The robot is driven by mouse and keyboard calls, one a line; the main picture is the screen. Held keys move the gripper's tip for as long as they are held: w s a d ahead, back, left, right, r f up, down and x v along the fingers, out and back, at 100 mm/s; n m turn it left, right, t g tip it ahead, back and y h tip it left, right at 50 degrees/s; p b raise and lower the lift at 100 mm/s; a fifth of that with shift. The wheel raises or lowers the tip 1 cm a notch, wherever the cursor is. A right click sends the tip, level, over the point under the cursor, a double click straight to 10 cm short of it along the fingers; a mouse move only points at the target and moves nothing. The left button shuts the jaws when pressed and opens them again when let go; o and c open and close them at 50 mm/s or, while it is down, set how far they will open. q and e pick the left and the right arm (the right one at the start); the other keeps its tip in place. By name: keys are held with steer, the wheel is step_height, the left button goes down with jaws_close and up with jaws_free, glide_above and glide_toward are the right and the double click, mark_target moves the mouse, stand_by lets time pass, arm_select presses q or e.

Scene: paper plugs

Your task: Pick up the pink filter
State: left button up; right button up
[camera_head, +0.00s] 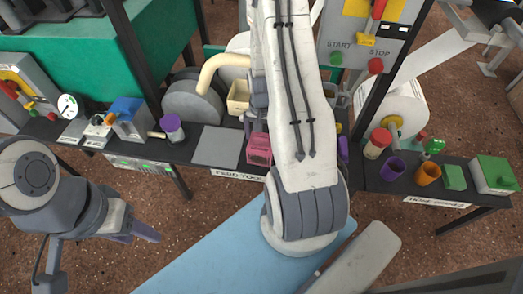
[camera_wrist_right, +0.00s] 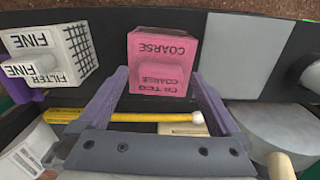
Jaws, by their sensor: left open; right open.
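The pink filter (camera_wrist_right: 162,48), a block marked COARSE, is upper centre in the right wrist view. In the head view the pink filter (camera_head: 258,149) sits on the dark bench, just left of my right arm. My right gripper (camera_wrist_right: 159,76) is open, its purple fingers at the left and right of the pink filter's lower part. Whether they touch it I cannot tell. In the head view my right arm hides most of that gripper. My left gripper (camera_head: 138,232) is open and empty at the lower left, away from the bench.
A white filter marked FINE (camera_wrist_right: 38,65) stands left of the pink one. A yellow-handled tool (camera_wrist_right: 110,116) lies close below it in the right wrist view. A grey plate (camera_head: 218,146) is left of the pink filter. Purple (camera_head: 392,169) and orange (camera_head: 428,174) cups stand right.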

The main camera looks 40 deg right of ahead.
steer(key=shift+f, duration=0.55)
steer(key=shift+r, duration=0.1)
jaws_close()
